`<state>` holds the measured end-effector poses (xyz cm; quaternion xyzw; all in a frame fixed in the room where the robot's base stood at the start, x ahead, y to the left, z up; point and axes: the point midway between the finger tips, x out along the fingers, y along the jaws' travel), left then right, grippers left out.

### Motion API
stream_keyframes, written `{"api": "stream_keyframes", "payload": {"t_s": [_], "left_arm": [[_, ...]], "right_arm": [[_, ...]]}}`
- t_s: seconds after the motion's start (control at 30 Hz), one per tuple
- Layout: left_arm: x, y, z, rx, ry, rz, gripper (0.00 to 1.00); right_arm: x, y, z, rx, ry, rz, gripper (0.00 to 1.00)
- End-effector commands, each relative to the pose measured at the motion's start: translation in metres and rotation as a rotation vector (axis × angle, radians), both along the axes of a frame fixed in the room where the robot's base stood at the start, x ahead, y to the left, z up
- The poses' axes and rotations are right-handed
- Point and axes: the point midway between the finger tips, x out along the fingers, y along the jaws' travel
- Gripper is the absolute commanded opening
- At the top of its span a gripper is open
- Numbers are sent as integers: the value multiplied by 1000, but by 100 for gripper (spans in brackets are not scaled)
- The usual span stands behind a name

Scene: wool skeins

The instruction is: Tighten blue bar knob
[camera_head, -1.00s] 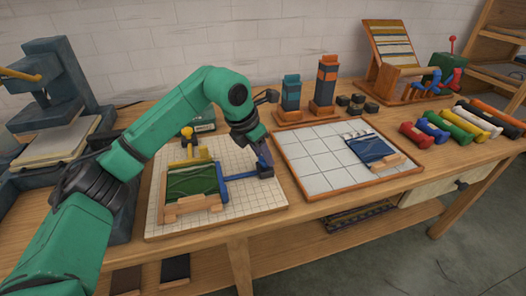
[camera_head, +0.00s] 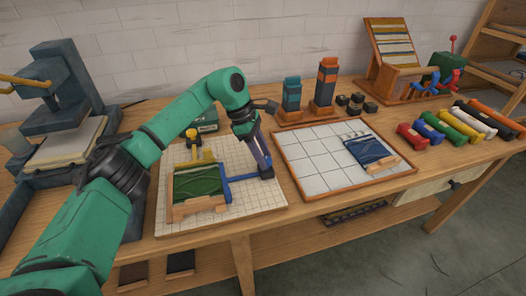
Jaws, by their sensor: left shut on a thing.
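A gridded white board (camera_head: 262,205) lies on the bench at left centre. On it is a small wooden frame (camera_head: 198,208) with green woven cloth (camera_head: 198,182). A blue bar (camera_head: 243,177) runs from the frame's right side to a dark knob (camera_head: 267,174) at its right end. A yellow clamp-like part (camera_head: 193,145) stands behind the frame. My left gripper (camera_head: 263,165) reaches down over the bar's right end, fingers shut at the knob and partly hiding it. The knob's exact turn cannot be told. My right gripper is not in view.
A wooden-rimmed tiled tray (camera_head: 310,165) with a blue cloth piece (camera_head: 370,150) lies to the right. Spool towers (camera_head: 326,85) stand behind it. Several coloured rolls (camera_head: 452,128) lie at the far right. A dark press (camera_head: 62,90) stands at the left.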

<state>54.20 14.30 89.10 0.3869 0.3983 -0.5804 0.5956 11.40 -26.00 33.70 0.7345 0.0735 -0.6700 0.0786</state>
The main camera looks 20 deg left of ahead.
Motion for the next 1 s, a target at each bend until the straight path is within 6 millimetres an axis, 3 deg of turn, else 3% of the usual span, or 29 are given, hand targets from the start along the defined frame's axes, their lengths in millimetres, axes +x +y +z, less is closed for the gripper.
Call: {"api": "stream_keyframes", "payload": {"t_s": [0.5,1.0], "left_arm": [[5,-1,2,-1,-3,-441,0],[6,-1,1,0,-5,-609,0]], "right_arm": [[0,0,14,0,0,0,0],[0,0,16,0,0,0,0]]}}
